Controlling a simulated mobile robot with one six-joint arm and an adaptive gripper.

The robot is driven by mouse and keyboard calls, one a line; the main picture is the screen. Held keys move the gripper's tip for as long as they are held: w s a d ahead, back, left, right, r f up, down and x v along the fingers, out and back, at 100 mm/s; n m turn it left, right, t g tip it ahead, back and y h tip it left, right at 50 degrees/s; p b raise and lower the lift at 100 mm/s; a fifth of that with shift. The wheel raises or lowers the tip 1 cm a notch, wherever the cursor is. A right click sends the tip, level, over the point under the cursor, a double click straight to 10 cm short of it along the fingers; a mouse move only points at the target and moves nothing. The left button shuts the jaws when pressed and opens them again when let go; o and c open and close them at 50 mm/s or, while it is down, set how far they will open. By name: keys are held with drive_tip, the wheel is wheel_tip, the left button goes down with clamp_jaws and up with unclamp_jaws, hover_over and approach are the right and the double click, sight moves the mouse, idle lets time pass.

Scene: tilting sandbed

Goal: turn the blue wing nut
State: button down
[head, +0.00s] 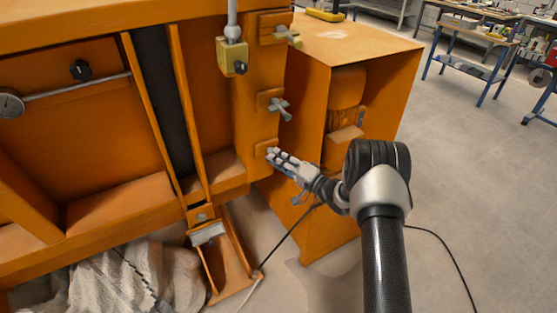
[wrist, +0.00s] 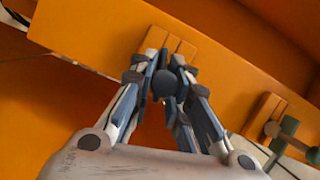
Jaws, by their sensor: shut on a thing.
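My gripper (head: 276,157) is at the lowest of three orange blocks on the edge of the orange machine. In the wrist view my gripper (wrist: 164,68) has its fingers closed in from both sides on the blue wing nut (wrist: 165,84), in front of an orange block. Only a dark blue-grey rounded end of the nut shows between the fingers. Its wings are mostly hidden, so I cannot tell their angle. In the head view the fingers cover the nut.
A grey-green wing nut (head: 281,108) sits on the block above, and another wing nut (head: 289,39) sits higher. A greenish wing nut (wrist: 287,136) shows right of my fingers in the wrist view. An orange cabinet (head: 300,200) stands close behind my gripper. Open floor lies right.

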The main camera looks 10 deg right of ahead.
drive_tip(key=shift+m+y, duration=0.4)
drive_tip(key=shift+m, duration=0.3)
drive_tip(key=c, duration=1.8)
unclamp_jaws()
drive_tip(key=shift+w, duration=0.1)
drive_tip(key=shift+o, duration=0.2)
drive_tip(key=v, duration=1.2)
